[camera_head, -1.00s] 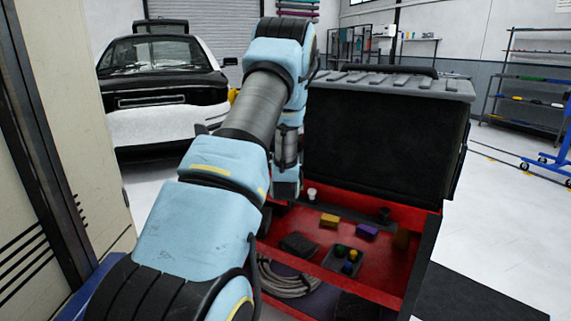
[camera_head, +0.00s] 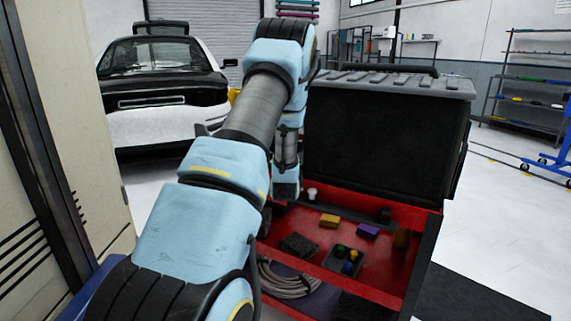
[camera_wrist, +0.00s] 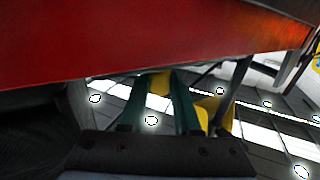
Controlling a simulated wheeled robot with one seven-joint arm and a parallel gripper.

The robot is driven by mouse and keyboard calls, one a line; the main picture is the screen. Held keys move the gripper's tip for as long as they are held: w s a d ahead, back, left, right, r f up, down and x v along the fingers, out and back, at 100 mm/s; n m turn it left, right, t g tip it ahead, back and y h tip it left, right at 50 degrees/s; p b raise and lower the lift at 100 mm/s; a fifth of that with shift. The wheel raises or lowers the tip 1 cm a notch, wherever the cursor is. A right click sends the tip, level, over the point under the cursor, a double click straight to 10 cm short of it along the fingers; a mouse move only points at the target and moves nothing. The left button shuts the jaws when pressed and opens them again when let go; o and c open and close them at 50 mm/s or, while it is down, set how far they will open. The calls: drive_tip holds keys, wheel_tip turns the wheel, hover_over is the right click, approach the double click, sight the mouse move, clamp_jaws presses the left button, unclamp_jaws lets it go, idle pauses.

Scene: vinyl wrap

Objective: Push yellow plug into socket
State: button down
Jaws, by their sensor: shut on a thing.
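A small yellow piece (camera_wrist: 159,82), seemingly the plug, is held between the two dark green fingertips of my gripper (camera_wrist: 160,92) in the wrist view. The gripper is shut on it, and the piece sits just below the edge of a large red surface (camera_wrist: 130,40). A second yellow part (camera_wrist: 211,110) shows just right of the fingers; what it belongs to is unclear. In the head view my arm hides the gripper and the held plug. I cannot make out a socket in either view.
A red tool cart (camera_head: 375,285) with an open tray of small blocks stands right of my arm, including a yellow block (camera_head: 329,220) and a purple block (camera_head: 368,230). A black case (camera_head: 385,140) stands behind the tray. A car (camera_head: 160,85) is at the back left.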

drive_tip(key=shift+f, duration=0.2)
drive_tip(key=c, duration=0.5)
unclamp_jaws()
drive_tip(key=shift+c, duration=0.2)
drive_tip(key=shift+s, duration=0.1)
drive_tip(key=s+a+r+g+p, duration=0.2)
drive_tip(key=s+g, duration=0.3)
drive_tip(key=s, duration=0.7)
drive_tip(key=s+a+r+g+p, duration=0.2)
drive_tip(key=s+g, duration=0.4)
drive_tip(key=s, duration=0.7)
drive_tip(key=s+a+r+m+g+p, duration=0.1)
drive_tip(key=s+g, duration=0.4)
drive_tip(key=s, duration=0.8)
drive_tip(key=shift+s+a+r+p, duration=0.15)
drive_tip(key=shift+a+r+p, duration=0.3)
drive_tip(key=shift+r, duration=0.4)
